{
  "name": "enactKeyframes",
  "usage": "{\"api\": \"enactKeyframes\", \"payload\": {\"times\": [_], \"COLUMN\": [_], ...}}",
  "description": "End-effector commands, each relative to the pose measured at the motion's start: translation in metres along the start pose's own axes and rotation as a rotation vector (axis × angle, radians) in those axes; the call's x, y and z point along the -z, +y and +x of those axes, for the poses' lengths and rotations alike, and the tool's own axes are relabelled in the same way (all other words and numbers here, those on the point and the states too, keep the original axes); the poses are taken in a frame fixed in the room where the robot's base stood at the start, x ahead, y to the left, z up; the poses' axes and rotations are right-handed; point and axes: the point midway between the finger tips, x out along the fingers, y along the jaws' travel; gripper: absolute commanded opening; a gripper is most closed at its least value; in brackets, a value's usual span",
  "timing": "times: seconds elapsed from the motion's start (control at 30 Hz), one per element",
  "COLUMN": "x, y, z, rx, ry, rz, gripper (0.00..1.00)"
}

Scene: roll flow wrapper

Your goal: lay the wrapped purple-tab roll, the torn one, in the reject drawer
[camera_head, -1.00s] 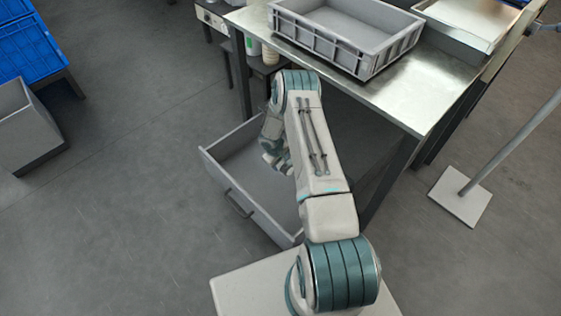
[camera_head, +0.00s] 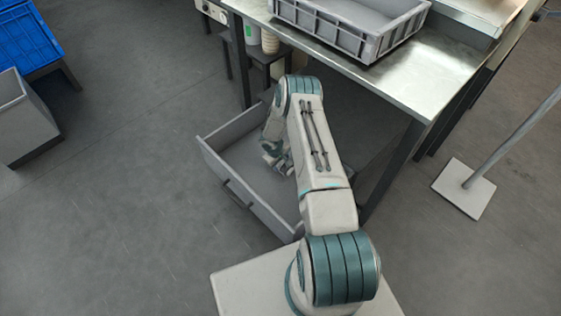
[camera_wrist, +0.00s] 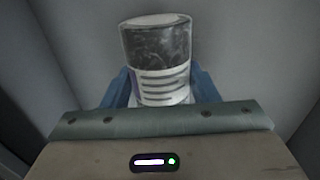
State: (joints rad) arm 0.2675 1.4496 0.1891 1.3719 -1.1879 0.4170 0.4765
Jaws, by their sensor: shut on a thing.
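The reject drawer (camera_head: 268,213) is the grey open drawer under the metal table in the head view. My gripper (camera_head: 271,158) is inside the drawer's outline, partly hidden by my arm. In the wrist view the blue fingers of my gripper (camera_wrist: 158,95) are shut on the wrapped roll (camera_wrist: 157,45). The roll has a clear wrap over a dark, mottled upper part, and a white label with dark lines and a purple edge. Grey walls surround it. I cannot make out a tear, nor whether the roll touches the drawer floor.
A grey crate (camera_head: 322,32) stands on the metal table (camera_head: 425,85) above the drawer. A grey bin (camera_head: 28,125) and a blue crate (camera_head: 27,40) are at the left. A post on a white base (camera_head: 463,188) is at the right. The floor left of the drawer is clear.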

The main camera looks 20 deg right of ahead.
Motion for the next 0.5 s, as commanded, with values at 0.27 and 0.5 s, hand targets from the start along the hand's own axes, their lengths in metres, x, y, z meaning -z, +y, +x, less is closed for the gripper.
{"api": "enactKeyframes", "payload": {"times": [0.27,0.5], "x": [0.0005,0.0005], "y": [-0.0005,-0.0016], "z": [0.0028,0.0072], "rx": [0.000,0.000], "ry": [0.001,0.001], "rz": [0.000,0.000], "gripper": [0.21,0.21]}}
